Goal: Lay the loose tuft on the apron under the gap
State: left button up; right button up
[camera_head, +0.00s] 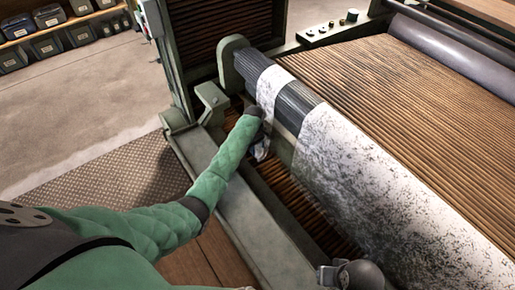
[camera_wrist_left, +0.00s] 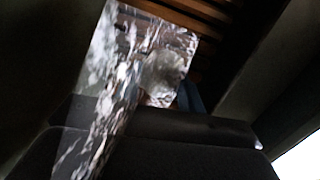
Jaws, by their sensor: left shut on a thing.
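My left gripper (camera_head: 261,151) reaches down beside the roller, above a strip of brown slatted apron (camera_head: 290,198). It is shut on a pale tuft, which shows in the left wrist view as a whitish clump (camera_wrist_left: 163,74). In the head view the tuft is too small and covered to tell apart. The gap (camera_head: 291,101) is a dark ribbed band on the roller between two stretches of white fibre web (camera_head: 375,190). The gripper is below and left of this gap.
A green machine frame (camera_head: 255,225) runs along the near side. A broad slatted lattice (camera_head: 400,80) lies to the right behind the roller, with a dark roller (camera_head: 455,55) across it. A shelf with bins (camera_head: 60,35) stands far left.

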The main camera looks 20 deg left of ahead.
aim_at(258, 147)
pick_arm(q)
jog(key=shift+f, duration=0.1)
jog(key=o, duration=0.9)
jog(key=shift+o, duration=0.2)
pick_arm(e)
jog(key=shift+d, duration=0.1)
pick_arm(q)
jog(key=shift+r, duration=0.55)
jog(key=r, duration=0.5)
jog(key=shift+w+a, duration=0.2)
jog(key=shift+a, duration=0.05)
jog(key=shift+a+r, duration=0.1)
jog(key=shift+r, duration=0.7)
pick_arm(e)
jog(key=shift+w+a+f, duration=0.15)
jog(key=shift+a+f, duration=0.25)
jog(key=shift+a, duration=0.25)
jog(key=shift+d, duration=0.3)
